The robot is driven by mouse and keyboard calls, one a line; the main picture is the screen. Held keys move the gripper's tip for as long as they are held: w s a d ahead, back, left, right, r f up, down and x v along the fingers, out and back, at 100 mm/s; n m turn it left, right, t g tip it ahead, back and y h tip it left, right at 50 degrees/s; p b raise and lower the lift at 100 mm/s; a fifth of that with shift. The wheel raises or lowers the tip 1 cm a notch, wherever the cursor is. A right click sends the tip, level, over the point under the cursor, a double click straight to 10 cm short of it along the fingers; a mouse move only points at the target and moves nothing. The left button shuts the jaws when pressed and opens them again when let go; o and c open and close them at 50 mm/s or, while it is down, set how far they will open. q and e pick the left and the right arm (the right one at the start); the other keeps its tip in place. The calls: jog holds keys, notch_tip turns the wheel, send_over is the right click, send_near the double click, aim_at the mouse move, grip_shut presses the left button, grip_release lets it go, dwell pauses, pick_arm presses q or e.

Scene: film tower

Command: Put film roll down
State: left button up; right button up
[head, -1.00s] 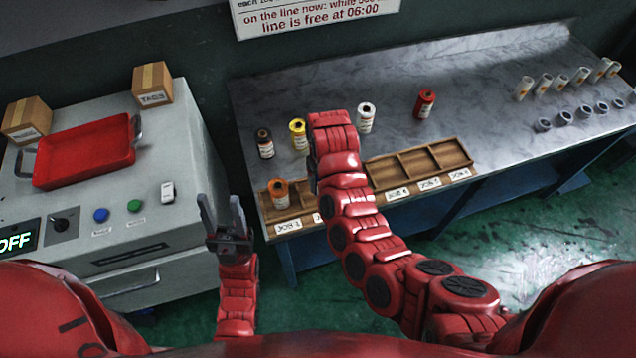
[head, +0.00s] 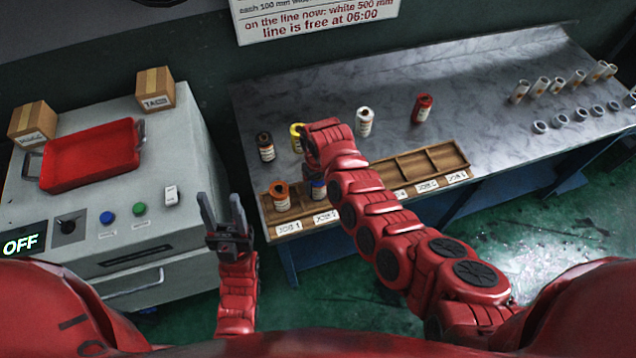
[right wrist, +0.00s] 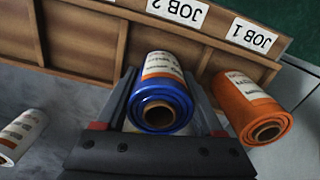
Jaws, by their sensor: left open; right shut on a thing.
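A blue film roll (head: 318,188) stands at the JOB 2 compartment of the wooden rack (head: 432,160). My right gripper (head: 312,165) is over it, partly hidden by its own wrist. In the right wrist view the blue roll (right wrist: 160,100) sits between the fingers of my right gripper (right wrist: 162,108), which is shut on it. Whether its base touches the rack floor is hidden. An orange roll (head: 280,195) stands in the JOB 1 compartment, and also shows in the right wrist view (right wrist: 245,100). My left gripper (head: 228,222) is open and empty, in front of the grey machine.
Black (head: 265,147), yellow (head: 296,135), white (head: 364,122) and red (head: 422,108) rolls stand behind the rack. Several pale tubes and grey rings lie at the bench's far right. A red tray (head: 90,158) and two boxes sit on the grey machine (head: 185,150).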

jog(key=shift+f, duration=0.15)
jog(key=o, duration=1.6)
jog(key=shift+c, duration=0.2)
